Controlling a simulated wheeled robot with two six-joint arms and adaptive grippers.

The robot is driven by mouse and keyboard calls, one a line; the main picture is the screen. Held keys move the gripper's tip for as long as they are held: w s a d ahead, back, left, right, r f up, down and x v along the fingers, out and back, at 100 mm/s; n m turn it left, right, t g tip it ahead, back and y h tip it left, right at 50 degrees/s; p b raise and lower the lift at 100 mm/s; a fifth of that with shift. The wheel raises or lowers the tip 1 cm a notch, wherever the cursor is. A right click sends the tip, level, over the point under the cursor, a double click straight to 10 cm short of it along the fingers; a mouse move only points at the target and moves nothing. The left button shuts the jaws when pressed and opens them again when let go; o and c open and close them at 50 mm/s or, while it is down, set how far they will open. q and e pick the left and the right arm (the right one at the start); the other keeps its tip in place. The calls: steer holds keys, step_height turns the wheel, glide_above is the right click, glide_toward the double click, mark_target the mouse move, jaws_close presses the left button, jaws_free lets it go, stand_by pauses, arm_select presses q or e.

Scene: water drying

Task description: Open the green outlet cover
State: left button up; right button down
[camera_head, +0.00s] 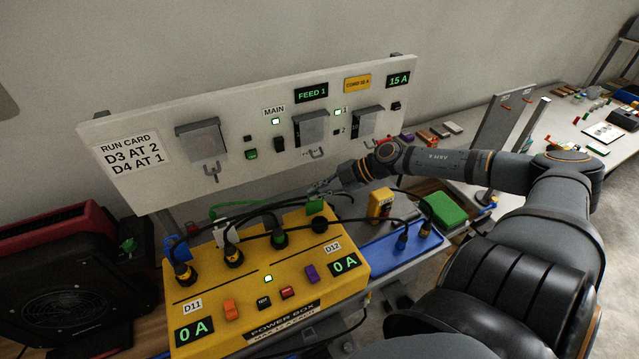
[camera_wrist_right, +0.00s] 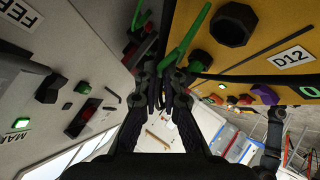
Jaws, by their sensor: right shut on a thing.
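The green outlet cover (camera_head: 315,206) is at the back edge of the yellow power box (camera_head: 350,285), behind a round black outlet (camera_head: 320,225). It appears to stand upright. In the right wrist view it shows edge-on as a narrow green strip (camera_wrist_right: 186,42) running to my fingers. My right gripper (camera_head: 330,188) reaches in from the right, just above and behind the cover. In the wrist view its fingertips (camera_wrist_right: 166,82) are together on the end of the green strip; the exact contact is partly hidden by the fingers. My left gripper is not in view.
A white switch panel (camera_head: 260,165) stands close behind the box. Black plugs and cables (camera_head: 280,238) cross the box top beside the cover. A blue tray (camera_head: 395,250), a yellow block (camera_head: 381,204) and a green block (camera_head: 444,210) lie to the right.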

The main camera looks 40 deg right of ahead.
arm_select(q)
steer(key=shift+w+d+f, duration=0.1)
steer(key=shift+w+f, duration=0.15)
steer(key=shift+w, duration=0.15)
arm_select(e)
steer(key=shift+w+d, duration=0.1)
steer(key=shift+w, duration=0.55)
steer(key=c, duration=1.5)
jaws_free()
steer(key=shift+w, duration=0.1)
